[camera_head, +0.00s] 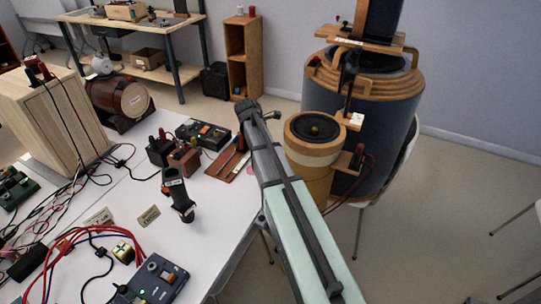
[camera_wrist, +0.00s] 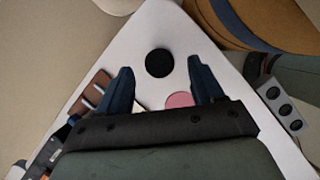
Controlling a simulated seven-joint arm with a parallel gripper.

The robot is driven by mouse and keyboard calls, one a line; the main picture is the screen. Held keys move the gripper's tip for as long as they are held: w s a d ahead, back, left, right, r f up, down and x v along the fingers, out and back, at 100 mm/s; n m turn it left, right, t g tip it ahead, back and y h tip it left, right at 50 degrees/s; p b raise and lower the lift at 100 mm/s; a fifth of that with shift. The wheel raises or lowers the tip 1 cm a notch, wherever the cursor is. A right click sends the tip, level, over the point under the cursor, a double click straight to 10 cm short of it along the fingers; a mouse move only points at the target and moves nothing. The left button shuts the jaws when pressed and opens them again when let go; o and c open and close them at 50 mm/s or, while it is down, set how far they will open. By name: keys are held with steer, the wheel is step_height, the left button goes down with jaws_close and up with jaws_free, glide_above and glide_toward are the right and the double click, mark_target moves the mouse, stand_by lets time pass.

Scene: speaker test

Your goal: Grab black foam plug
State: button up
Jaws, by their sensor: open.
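The black foam plug (camera_wrist: 159,63) shows in the wrist view as a round black disc on the white table, near a table corner. My gripper (camera_wrist: 160,66) is open, its two dark fingers apart, one on each side of the disc in the picture. Nothing is held between them. I cannot tell how high the fingers are above the table. In the head view I cannot make out the plug or the fingertips; my arm covers that part of the table.
A pink disc (camera_wrist: 179,100) lies close to the plug, by the right finger in the picture. A brown board (camera_head: 227,165) lies left of my arm. A tan cylinder (camera_head: 315,145) stands to the right. Cables and boxes crowd the table's left side.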

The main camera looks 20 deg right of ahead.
steer(key=shift+x, duration=2.8)
steer(key=shift+c, duration=0.2)
steer(key=c, duration=1)
steer(key=shift+r, duration=0.15)
